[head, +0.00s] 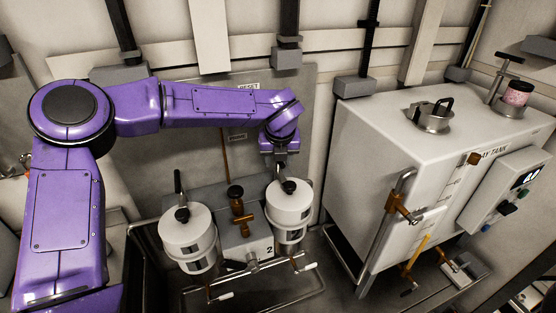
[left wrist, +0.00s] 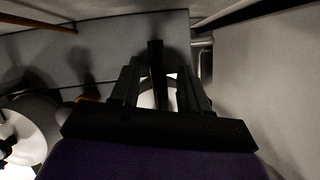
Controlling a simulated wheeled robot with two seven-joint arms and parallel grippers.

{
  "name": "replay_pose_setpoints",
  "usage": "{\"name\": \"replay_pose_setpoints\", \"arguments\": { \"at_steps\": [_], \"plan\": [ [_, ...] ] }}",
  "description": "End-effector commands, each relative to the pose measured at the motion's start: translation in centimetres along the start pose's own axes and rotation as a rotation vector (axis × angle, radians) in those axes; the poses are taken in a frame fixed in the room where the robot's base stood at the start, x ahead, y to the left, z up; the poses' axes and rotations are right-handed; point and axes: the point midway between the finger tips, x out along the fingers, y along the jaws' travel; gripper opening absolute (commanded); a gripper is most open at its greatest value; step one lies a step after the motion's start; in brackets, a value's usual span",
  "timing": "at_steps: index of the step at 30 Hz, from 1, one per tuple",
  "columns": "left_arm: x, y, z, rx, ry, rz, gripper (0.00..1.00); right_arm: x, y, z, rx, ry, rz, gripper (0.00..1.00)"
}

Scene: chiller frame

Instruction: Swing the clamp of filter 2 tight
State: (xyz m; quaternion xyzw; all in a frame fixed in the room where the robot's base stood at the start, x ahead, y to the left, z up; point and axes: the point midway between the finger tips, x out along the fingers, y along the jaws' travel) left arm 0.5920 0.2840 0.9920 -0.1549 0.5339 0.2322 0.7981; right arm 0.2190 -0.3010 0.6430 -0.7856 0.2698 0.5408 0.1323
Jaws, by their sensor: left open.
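Filter 2 (head: 290,213) is the right one of two white canisters, with a "2" on the block at its left. A dark clamp knob (head: 289,187) sits on its lid. My left gripper (head: 281,169) points down just above this lid. In the left wrist view, its two dark fingers (left wrist: 163,88) are apart, with the black clamp handle (left wrist: 156,62) upright between them. Part of the white lid shows behind the fingers. I cannot tell whether the fingers touch the handle. My right gripper is not in view.
The other canister (head: 187,237) stands left, its black handle (head: 178,183) upright. A brass valve (head: 238,206) stands between the canisters. A white tank (head: 400,150) stands close on the right. A grey panel (head: 190,150) is behind. Pipes with white-tipped levers (head: 225,296) run in front.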

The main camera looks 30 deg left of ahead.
Motion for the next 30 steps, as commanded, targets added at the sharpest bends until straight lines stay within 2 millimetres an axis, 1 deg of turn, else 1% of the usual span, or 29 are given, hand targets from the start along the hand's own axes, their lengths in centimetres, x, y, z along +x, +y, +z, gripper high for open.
{"name": "replay_pose_setpoints", "arguments": {
  "at_steps": [6,9,12,15,17,30],
  "plan": [
    [-5.0,-0.1,0.0,0.0,-0.004,-0.004,0.46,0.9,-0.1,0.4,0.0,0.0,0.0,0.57],
    [-7.1,-0.1,0.0,0.001,-0.004,-0.004,0.46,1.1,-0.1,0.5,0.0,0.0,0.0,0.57],
    [-8.7,-0.1,0.0,0.002,-0.002,-0.002,0.46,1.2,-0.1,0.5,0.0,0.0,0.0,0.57],
    [-9.4,-0.1,0.0,0.003,-0.001,-0.002,0.46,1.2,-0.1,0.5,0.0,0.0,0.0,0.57],
    [-9.6,-0.1,0.0,0.003,0.0,-0.001,0.46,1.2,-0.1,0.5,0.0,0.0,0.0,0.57],
    [-9.6,-0.1,0.0,0.003,0.0,-0.002,0.46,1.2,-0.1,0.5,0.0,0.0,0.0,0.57]
  ]
}}
